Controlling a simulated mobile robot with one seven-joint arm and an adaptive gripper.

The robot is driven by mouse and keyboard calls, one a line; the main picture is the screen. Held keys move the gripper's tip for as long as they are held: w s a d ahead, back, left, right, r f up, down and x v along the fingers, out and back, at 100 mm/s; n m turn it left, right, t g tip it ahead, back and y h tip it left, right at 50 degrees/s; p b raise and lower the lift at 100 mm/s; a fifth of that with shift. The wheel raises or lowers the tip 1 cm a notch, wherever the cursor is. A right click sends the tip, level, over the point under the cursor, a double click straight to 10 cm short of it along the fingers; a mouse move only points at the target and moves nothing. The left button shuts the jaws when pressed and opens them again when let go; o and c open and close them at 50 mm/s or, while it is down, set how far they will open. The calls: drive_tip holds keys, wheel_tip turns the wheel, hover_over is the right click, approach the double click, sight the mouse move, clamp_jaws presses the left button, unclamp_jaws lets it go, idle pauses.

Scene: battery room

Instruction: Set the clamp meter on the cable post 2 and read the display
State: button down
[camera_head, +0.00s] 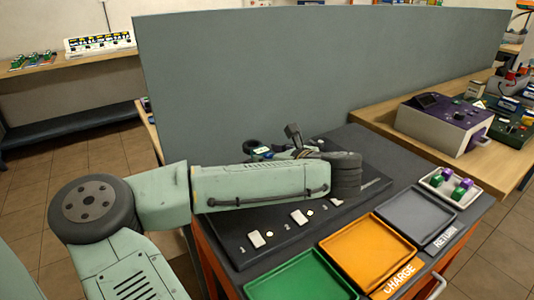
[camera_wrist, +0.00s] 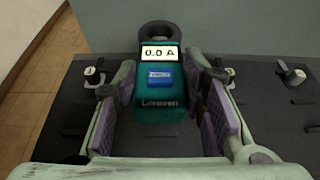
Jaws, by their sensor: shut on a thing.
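The clamp meter (camera_wrist: 160,104) is green with a blue button, and its lit display (camera_wrist: 160,53) reads 0.0 A. Its dark clamp ring (camera_wrist: 159,32) points away from me; I cannot tell whether it encloses a post. My gripper (camera_wrist: 166,95) is shut on the meter's body, with purple pads on both sides. In the head view the meter (camera_head: 263,153) and my gripper (camera_head: 284,153) are partly behind my arm. One post (camera_wrist: 95,74) stands left of the meter and another (camera_wrist: 295,77) right of it. Post 2 cannot be singled out.
The dark bench panel (camera_head: 240,250) carries numbered white labels. A green tray (camera_head: 300,280), an orange tray (camera_head: 367,250) and a grey tray (camera_head: 417,217) line its front. A white tray (camera_head: 427,183) holds several green and purple pieces. A tall grey partition (camera_head: 300,70) stands behind.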

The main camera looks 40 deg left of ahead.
drive_tip(key=shift+f+b, duration=2.1)
drive_tip(key=shift+f, duration=0.65)
drive_tip(key=shift+d, duration=0.2)
drive_tip(key=shift+f+b, duration=0.3)
drive_tip(key=shift+f, duration=0.25)
drive_tip(key=c, duration=1.3)
unclamp_jaws()
drive_tip(key=shift+s, duration=0.1)
drive_tip(key=shift+p+v, duration=2)
drive_tip(key=shift+v, duration=3.3)
drive_tip(key=shift+s+d, duration=0.15)
drive_tip(key=shift+d, duration=0.05)
